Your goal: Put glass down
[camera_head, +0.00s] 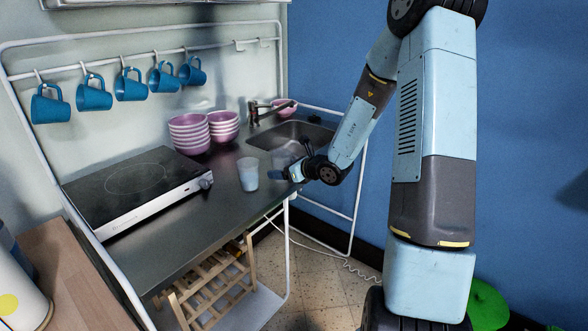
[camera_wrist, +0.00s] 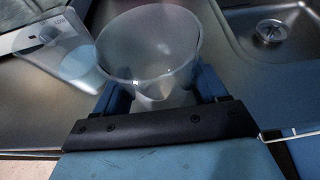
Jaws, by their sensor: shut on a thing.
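My gripper (camera_head: 282,174) is shut on a clear, empty-looking glass (camera_head: 281,158) near the counter's right front edge, just before the sink. In the wrist view, the held glass (camera_wrist: 150,40) stands between the two blue fingers of my gripper (camera_wrist: 162,92), with its open rim facing up. I cannot tell whether its base touches the counter (camera_head: 205,205). A second glass (camera_head: 248,174) stands upright on the counter to the left of the held one. It also shows in the wrist view (camera_wrist: 68,48), close to the held glass.
The sink (camera_head: 305,134) with its faucet (camera_head: 262,112) lies behind and right of my gripper. Stacked pink bowls (camera_head: 189,133) stand at the wall. A hot plate (camera_head: 135,188) fills the left counter. Blue mugs (camera_head: 131,85) hang above. The front counter strip is clear.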

